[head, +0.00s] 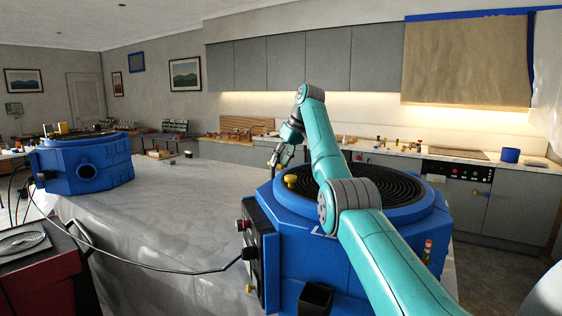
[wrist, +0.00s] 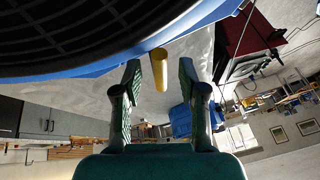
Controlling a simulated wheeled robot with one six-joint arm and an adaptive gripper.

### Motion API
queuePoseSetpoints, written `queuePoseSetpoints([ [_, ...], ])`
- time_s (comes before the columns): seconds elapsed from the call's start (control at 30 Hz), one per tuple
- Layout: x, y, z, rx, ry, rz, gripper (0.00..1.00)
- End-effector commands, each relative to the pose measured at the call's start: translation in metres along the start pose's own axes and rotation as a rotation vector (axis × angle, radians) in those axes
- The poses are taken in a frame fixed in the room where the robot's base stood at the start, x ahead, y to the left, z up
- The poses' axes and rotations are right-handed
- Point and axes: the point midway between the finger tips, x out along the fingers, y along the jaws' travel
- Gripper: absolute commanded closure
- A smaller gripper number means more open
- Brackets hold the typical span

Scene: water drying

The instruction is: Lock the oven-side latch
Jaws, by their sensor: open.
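A blue drying machine (head: 330,262) with a dark round ringed grille on top stands in front of me in the head view. A yellow latch knob (head: 291,180) sits at the left edge of its top rim. In the wrist view the yellow latch (wrist: 159,68) is a short cylinder projecting from the blue rim (wrist: 110,66). My gripper (head: 279,160) is at the rim's left side, close to the knob. In the wrist view my gripper (wrist: 160,76) is open, with one finger on each side of the latch and visible gaps. I cannot tell the latch's locked state.
My arm crosses over the machine and hides part of its top. A cable (head: 150,267) runs from the machine's left side across the plastic-covered surface (head: 180,215). A second blue machine (head: 85,168) stands at the left. An oven (head: 456,190) is in the kitchen units at right.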

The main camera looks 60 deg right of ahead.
Motion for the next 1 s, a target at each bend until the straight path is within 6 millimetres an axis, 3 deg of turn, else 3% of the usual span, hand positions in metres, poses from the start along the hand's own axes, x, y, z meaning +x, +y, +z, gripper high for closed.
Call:
queuePoseSetpoints([
  [0.1,0.0001,0.0,0.0,0.0,0.0,0.0,0.59],
  [0.27,0.0,0.0,0.0001,0.0,0.0,-0.001,0.99],
  [1.0,-0.0008,0.0043,-0.001,-0.116,-0.025,-0.048,1.0],
])
